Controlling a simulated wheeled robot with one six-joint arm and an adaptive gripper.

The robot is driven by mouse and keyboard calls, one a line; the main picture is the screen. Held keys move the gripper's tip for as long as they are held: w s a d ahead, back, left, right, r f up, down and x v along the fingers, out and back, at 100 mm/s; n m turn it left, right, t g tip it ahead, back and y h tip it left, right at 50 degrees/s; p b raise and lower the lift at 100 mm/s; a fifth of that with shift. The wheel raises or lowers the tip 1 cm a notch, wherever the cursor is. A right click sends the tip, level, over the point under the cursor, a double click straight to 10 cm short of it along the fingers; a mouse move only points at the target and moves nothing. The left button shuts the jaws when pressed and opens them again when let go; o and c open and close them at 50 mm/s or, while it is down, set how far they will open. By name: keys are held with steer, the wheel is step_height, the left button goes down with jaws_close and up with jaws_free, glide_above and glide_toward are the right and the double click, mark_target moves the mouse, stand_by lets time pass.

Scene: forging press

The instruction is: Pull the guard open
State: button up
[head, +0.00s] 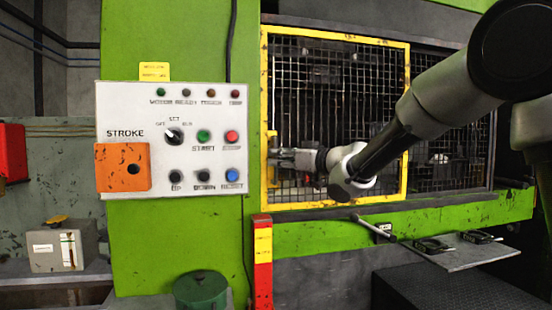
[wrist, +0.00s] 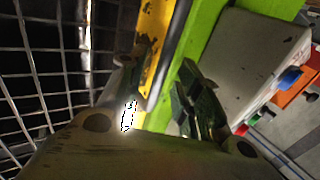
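The guard is a black mesh panel in a yellow frame (head: 335,35), upright on the front of the green press. It stands across the left part of the press opening. My gripper (head: 282,157) is at the guard's left upright, about mid-height. In the wrist view, the fingers of my gripper (wrist: 162,85) are spread apart, with the yellow upright (wrist: 152,40) showing between and beyond them. The mesh (wrist: 45,75) is on the left there. I see no handle clearly between the fingers, and contact cannot be told.
A white control panel (head: 115,105) with buttons stands left of the guard; it also shows in the wrist view (wrist: 255,50). A red-and-yellow post (head: 263,262) stands below the guard's left corner. A grey shelf (head: 460,252) juts out at lower right.

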steer(key=shift+x, duration=1.1)
jaws_close()
steer(key=shift+d, duration=0.1)
